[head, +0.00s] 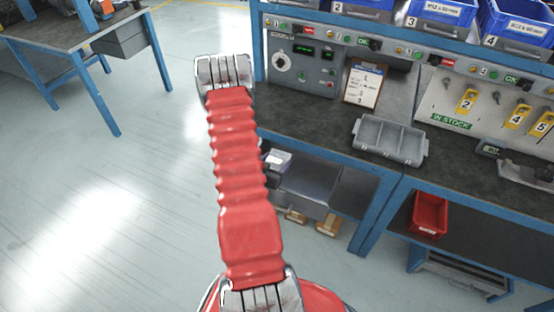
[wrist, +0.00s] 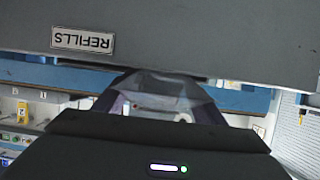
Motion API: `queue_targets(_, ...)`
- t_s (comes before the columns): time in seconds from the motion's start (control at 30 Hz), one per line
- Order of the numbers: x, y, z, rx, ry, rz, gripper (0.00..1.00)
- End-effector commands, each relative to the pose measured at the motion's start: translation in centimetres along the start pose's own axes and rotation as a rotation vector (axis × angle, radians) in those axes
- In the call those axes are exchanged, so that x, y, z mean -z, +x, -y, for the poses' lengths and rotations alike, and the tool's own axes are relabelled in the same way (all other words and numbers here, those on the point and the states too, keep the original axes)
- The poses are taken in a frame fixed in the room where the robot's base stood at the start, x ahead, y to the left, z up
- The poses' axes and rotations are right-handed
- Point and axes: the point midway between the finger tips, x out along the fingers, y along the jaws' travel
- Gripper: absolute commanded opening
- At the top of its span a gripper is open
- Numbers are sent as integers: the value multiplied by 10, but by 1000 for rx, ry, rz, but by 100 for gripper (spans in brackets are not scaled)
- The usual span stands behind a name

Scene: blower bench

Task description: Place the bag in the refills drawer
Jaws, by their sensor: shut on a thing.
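In the wrist view, my gripper (wrist: 160,108) is shut on a translucent greyish bag (wrist: 165,88), which bulges out between the dark fingers. A grey drawer front (wrist: 210,40) with a white label reading REFILLS, upside down in this view, fills the top. The bag's far end is at the drawer front's edge in the picture; I cannot tell whether they touch. The drawer's inside is hidden. In the head view, the gripper and bag do not show; only my red arm does. I cannot tell for certain which drawer there is the refills drawer.
In the head view, a workbench (head: 310,115) carries a grey tray (head: 390,138), a clipboard (head: 364,84) and blue bins (head: 516,22). A red bin (head: 429,214) is on the lower shelf. A blue-legged table (head: 55,35) with a grey drawer unit (head: 122,40) stands upper left. Floor between is clear.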

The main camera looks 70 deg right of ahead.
Motion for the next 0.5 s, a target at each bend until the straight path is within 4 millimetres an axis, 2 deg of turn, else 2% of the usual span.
queue_targets(0.33,-6,3,0,0,0,-1,28)
queue_targets(0.37,-6,2,0,0,0,0,65)
queue_targets(0.5,-6,2,0,0,0,0,75)
